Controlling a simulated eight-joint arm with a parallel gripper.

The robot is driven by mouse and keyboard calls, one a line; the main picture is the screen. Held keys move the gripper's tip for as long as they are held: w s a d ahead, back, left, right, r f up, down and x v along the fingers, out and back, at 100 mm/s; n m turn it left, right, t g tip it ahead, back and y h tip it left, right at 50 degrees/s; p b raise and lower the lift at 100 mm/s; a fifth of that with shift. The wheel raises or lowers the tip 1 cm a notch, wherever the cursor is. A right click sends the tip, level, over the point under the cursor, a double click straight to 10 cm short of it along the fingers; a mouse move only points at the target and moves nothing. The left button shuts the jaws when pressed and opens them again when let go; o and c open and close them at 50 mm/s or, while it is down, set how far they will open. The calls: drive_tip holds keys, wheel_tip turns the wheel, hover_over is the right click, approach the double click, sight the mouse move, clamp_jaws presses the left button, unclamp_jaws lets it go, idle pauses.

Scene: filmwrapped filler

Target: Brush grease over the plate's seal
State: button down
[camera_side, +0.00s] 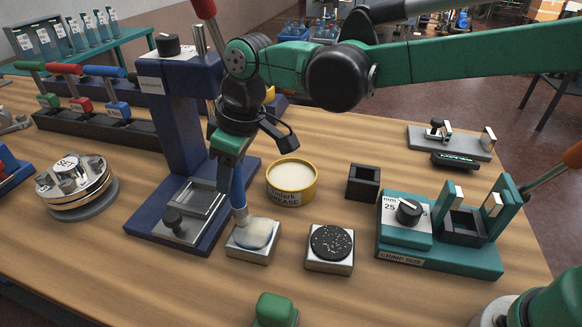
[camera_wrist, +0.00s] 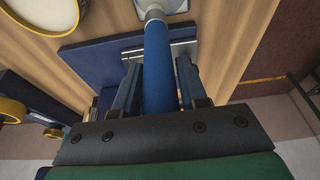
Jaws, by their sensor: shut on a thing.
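My gripper (camera_side: 235,178) is shut on the blue handle of a brush (camera_side: 239,197), which points down. In the wrist view the handle (camera_wrist: 157,62) runs between my fingers (camera_wrist: 158,85). The brush's pale lower end is at a small silver block (camera_side: 246,256) with a whitish top; I cannot tell firm contact from a small gap. A yellow grease tub (camera_side: 289,198), full of pale grease, stands open behind it to the right. A silver frame-shaped plate (camera_side: 196,211) lies on the blue press's base (camera_side: 148,226). I cannot make out which surface is the seal.
A silver block with a speckled black disc (camera_side: 330,243) stands to the right. Beyond it are a black open box (camera_side: 363,182) and a teal crimp gauge (camera_side: 440,258). The press column (camera_side: 180,120) rises close left of my gripper. A round silver set (camera_side: 75,185) stands far left.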

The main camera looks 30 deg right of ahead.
drive_tip(key=shift+w+a, duration=0.3)
drive_tip(key=shift+a, duration=0.05)
wheel_tip(320, 180, up, 8)
idle(0.4)
drive_tip(key=shift+a+f, duration=0.1)
idle(0.5)
